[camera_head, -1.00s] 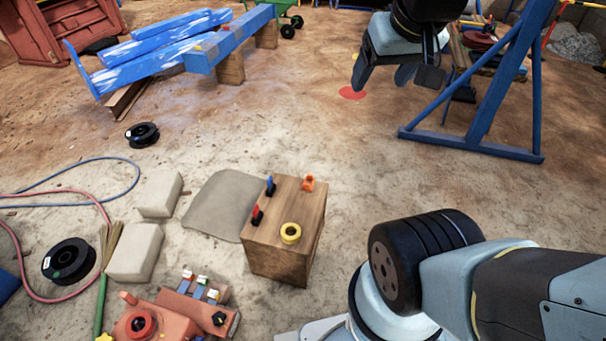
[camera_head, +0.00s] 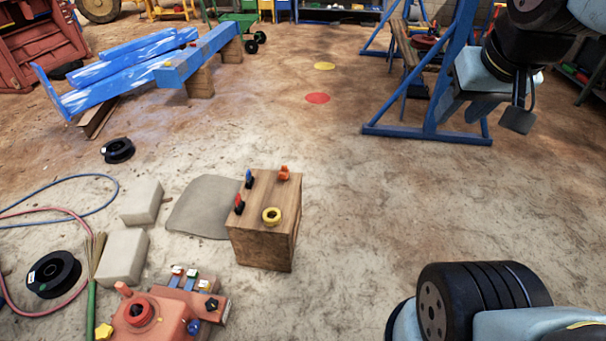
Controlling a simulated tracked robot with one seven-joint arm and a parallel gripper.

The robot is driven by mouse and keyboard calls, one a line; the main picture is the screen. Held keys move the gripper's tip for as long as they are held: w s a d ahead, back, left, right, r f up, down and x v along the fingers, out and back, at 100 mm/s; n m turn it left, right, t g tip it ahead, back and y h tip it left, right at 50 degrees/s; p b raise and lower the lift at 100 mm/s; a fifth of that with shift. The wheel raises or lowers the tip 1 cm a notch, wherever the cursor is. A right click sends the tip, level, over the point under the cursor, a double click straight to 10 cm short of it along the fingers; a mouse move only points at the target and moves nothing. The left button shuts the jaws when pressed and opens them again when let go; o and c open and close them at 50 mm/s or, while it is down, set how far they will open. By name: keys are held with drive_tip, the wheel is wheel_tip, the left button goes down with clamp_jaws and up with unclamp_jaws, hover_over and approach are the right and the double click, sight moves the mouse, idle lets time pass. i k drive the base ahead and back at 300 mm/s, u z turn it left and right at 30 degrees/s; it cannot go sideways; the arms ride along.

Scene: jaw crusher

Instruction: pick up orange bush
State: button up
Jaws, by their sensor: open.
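A small orange piece (camera_head: 284,173), too small to make out fully, sits on the far right part of the top of a wooden block (camera_head: 262,247). It looks like the orange bush. A yellow ring (camera_head: 271,216) lies near the front of the same top. Two small dark pieces, one with a blue top (camera_head: 249,179) and one with a red top (camera_head: 239,204), stand along the left edge. My gripper (camera_head: 500,113) is open and empty at the upper right, in front of a blue frame and well apart from the block.
A red machine part (camera_head: 150,317) with small coloured pieces is at the front left. Pale blocks (camera_head: 122,256), black spools (camera_head: 53,274) and hoses lie on the left. A blue frame (camera_head: 425,134) stands at the right. The ground right of the wooden block is clear.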

sight(282, 175)
drive_tip(key=u, duration=0.2)
drive_tip(key=k, duration=0.25)
drive_tip(key=z, duration=0.95)
drive_tip(key=i, duration=1.95)
drive_tip(key=u, duration=0.95)
drive_tip(key=i, duration=0.3)
drive_tip(key=u, duration=0.3)
